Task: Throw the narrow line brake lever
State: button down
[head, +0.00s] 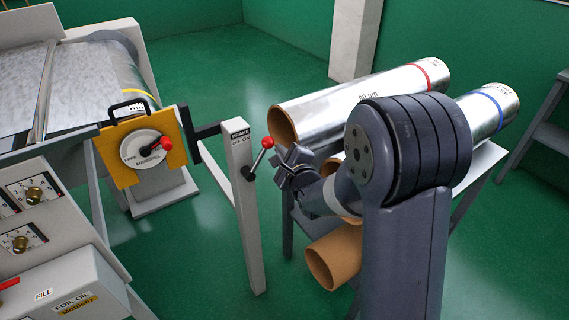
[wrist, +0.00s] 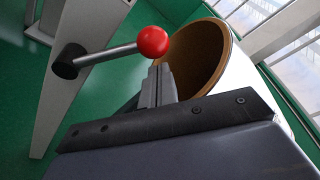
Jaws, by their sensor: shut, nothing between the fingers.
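The brake lever (head: 258,159) is a grey rod with a red ball knob, pivoted on a pale post labelled BRAKE (head: 240,178). In the head view the rod tilts up and to the right from its pivot. My gripper (head: 283,171) is just right of the lever, shut and empty. In the wrist view the lever (wrist: 110,53) runs from a black pivot at left to the red knob. The gripper's fingertips (wrist: 158,70) are just below the knob; I cannot tell whether they touch it.
A foil roll with a red band (head: 350,100) and one with a blue band (head: 492,108) lie on a stand behind my arm. A brown tube (head: 333,255) sits lower. A yellow plate with a mandrel dial (head: 145,150) and a machine with knobs stand at left. Green floor is open behind.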

dwell(0.4)
jog(key=shift+s+a+r+n+b, duration=0.15)
jog(key=shift+a+r+n+b, duration=0.1)
jog(key=shift+n+b, duration=0.25)
